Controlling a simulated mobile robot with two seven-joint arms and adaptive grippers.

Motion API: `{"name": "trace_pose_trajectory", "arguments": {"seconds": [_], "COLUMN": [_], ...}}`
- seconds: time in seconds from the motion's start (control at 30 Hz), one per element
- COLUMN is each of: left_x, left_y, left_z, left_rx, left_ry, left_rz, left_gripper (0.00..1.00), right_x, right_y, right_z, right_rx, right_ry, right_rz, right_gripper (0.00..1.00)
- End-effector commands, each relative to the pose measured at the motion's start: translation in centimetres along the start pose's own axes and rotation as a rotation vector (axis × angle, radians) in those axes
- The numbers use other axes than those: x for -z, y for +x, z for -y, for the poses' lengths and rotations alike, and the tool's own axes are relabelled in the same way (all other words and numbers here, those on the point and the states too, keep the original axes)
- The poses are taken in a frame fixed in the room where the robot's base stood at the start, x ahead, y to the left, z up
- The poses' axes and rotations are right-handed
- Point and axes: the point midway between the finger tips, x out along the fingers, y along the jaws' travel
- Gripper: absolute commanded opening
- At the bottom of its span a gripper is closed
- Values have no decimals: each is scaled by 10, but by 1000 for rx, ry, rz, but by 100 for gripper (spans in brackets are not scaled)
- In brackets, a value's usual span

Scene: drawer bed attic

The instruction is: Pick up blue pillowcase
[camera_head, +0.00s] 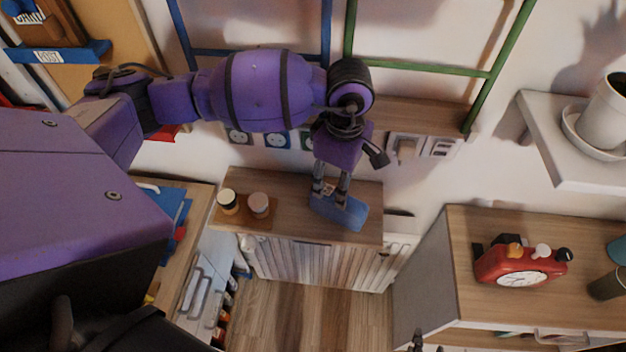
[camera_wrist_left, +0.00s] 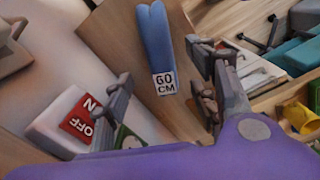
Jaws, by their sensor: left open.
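The blue pillowcase (camera_head: 346,213) lies folded on the wooden top of a low cabinet (camera_head: 295,222). In the left wrist view the blue pillowcase (camera_wrist_left: 155,42) is a narrow folded strip with a white tag at its near end. My left gripper (camera_head: 331,188) points down at it, and its fingers hide part of it in the head view. Its fingers (camera_wrist_left: 163,100) are open, one on each side of the tagged end. I cannot tell whether they touch the cloth. Dark tips at the bottom edge, apparently my right gripper (camera_head: 416,341), are mostly cut off.
Two small jars (camera_head: 243,204) stand on a brown tray left of the pillowcase. Wall sockets and switches (camera_head: 408,147) are behind the cabinet. A red alarm clock (camera_head: 521,267) stands on a separate cabinet at right. A white pot (camera_head: 606,108) sits on a shelf.

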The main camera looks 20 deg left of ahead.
Motion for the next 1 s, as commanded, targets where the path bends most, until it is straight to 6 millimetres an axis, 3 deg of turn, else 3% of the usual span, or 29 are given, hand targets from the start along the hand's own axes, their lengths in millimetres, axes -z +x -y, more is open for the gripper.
{"name": "trace_pose_trajectory", "arguments": {"seconds": [0.03, 0.1, 0.37, 0.7, 1.0], "left_x": [-1, -1, -2, -2, -2], "left_y": [20, 32, 47, 108, 113], "left_z": [3, 4, 2, 4, 2], "left_rx": [18, 19, 10, 17, 5], "left_ry": [1, 1, 1, 1, 1], "left_rz": [2, 3, 5, 6, 4], "left_gripper": [53, 53, 53, 53, 53], "right_x": [-14, -22, -19, -48, -41], "right_y": [0, 1, 3, 17, 17], "right_z": [-2, -5, -9, -11, -18], "right_rx": [-4, -10, -18, -27, -42], "right_ry": [1, 2, 1, 2, 3], "right_rz": [22, 34, 21, 53, 31], "right_gripper": [40, 40, 40, 40, 40]}}
